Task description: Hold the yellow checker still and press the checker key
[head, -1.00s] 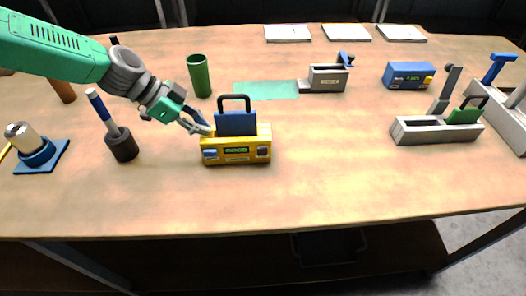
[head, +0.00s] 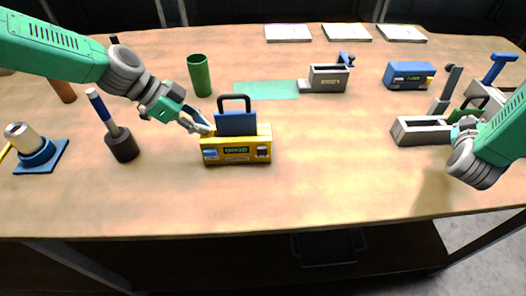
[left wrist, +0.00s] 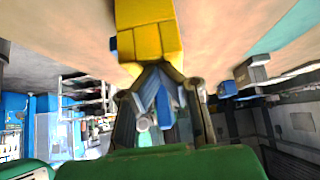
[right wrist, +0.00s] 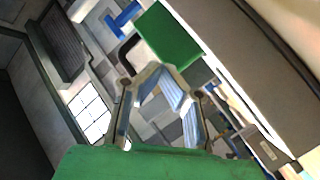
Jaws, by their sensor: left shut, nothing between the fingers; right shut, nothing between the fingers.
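The yellow checker (head: 222,158) stands on the table left of centre, with a small display, a blue key (head: 209,154) at front left and a dark key (head: 263,152) at front right. I cannot tell which is the checker key. A blue die (head: 236,124) with a black handle sits upright in its top. My left gripper (head: 207,128) is shut and empty, its tips at the checker's left end; the left wrist view shows the checker (left wrist: 148,35) right at the tips. My right gripper (head: 466,126) is shut and empty, by the grey press at right, far from the checker.
The grey press (head: 418,132) holds a green die (right wrist: 168,36), near my right gripper. A black holder with a blue-handled tool (head: 122,146) and a green cup (head: 199,76) stand near my left arm. The table between checker and press is clear.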

